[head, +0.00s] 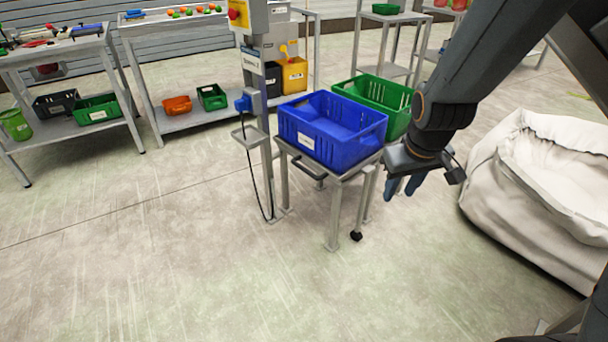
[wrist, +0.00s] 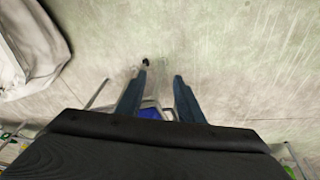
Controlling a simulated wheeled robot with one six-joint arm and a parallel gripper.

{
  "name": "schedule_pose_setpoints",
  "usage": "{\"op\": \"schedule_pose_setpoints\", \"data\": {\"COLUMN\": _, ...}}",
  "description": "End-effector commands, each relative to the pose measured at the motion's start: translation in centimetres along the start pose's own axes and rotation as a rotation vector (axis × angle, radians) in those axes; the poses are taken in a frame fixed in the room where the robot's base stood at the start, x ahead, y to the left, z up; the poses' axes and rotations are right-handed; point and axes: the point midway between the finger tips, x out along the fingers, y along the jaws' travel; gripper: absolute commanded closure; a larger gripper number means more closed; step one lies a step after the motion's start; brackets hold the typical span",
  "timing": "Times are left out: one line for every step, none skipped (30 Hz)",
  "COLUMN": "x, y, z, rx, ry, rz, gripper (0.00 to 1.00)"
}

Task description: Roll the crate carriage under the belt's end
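A blue crate (head: 312,146) sits on a grey metal-legged stand (head: 336,205), which looks like the crate carriage. A dark handle bar (head: 303,172) shows on its near left side and a black caster (head: 356,236) at a foot. My gripper (head: 404,186) points down to the right of the stand, with its two blue fingers apart and nothing between them. In the wrist view the open gripper (wrist: 158,84) shows a bit of the blue crate (wrist: 150,113) behind the fingers. I cannot make out the belt's end.
A green crate (head: 385,92) stands behind the blue one. A post (head: 265,150) with a yellow control box (head: 247,14) is close left. A large white sack (head: 520,180) lies right. Shelving tables (head: 75,42) line the back left. The front floor is clear.

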Motion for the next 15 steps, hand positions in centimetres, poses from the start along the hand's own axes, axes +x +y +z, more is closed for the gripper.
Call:
{"op": "schedule_pose_setpoints", "data": {"x": 4.2, "y": 0.0, "z": -2.5, "rx": -0.066, "ry": 0.054, "rz": 0.009, "gripper": 0.66}}
{"op": "schedule_pose_setpoints", "data": {"x": 5.8, "y": -0.1, "z": -4.2, "rx": -0.107, "ry": 0.092, "rz": 0.017, "gripper": 0.66}}
{"op": "schedule_pose_setpoints", "data": {"x": 7.9, "y": -0.2, "z": -6.3, "rx": -0.162, "ry": 0.144, "rz": 0.027, "gripper": 0.66}}
{"op": "schedule_pose_setpoints", "data": {"x": 9.5, "y": -0.3, "z": -7.9, "rx": -0.202, "ry": 0.183, "rz": 0.036, "gripper": 0.66}}
{"op": "schedule_pose_setpoints", "data": {"x": 11.0, "y": -0.5, "z": -9.5, "rx": -0.243, "ry": 0.221, "rz": 0.045, "gripper": 0.66}}
{"op": "schedule_pose_setpoints", "data": {"x": 13.0, "y": -0.8, "z": -11.5, "rx": -0.297, "ry": 0.273, "rz": 0.058, "gripper": 0.66}}
{"op": "schedule_pose_setpoints", "data": {"x": 14.5, "y": -1.1, "z": -13.0, "rx": -0.337, "ry": 0.312, "rz": 0.068, "gripper": 0.66}}
{"op": "schedule_pose_setpoints", "data": {"x": 16.0, "y": -1.4, "z": -14.4, "rx": -0.378, "ry": 0.351, "rz": 0.078, "gripper": 0.66}}
{"op": "schedule_pose_setpoints", "data": {"x": 18.0, "y": -1.9, "z": -16.3, "rx": -0.429, "ry": 0.403, "rz": 0.092, "gripper": 0.66}}
{"op": "schedule_pose_setpoints", "data": {"x": 19.4, "y": -2.4, "z": -17.7, "rx": -0.468, "ry": 0.443, "rz": 0.104, "gripper": 0.66}}
{"op": "schedule_pose_setpoints", "data": {"x": 20.8, "y": -2.9, "z": -18.9, "rx": -0.507, "ry": 0.482, "rz": 0.115, "gripper": 0.66}}
{"op": "schedule_pose_setpoints", "data": {"x": 22.7, "y": -3.6, "z": -20.6, "rx": -0.557, "ry": 0.534, "rz": 0.132, "gripper": 0.66}}
{"op": "schedule_pose_setpoints", "data": {"x": 24.0, "y": -4.1, "z": -21.8, "rx": -0.593, "ry": 0.574, "rz": 0.145, "gripper": 0.66}}
{"op": "schedule_pose_setpoints", "data": {"x": 25.4, "y": -4.7, "z": -22.9, "rx": -0.630, "ry": 0.614, "rz": 0.158, "gripper": 0.66}}
{"op": "schedule_pose_setpoints", "data": {"x": 27.2, "y": -5.7, "z": -24.3, "rx": -0.678, "ry": 0.667, "rz": 0.176, "gripper": 0.66}}
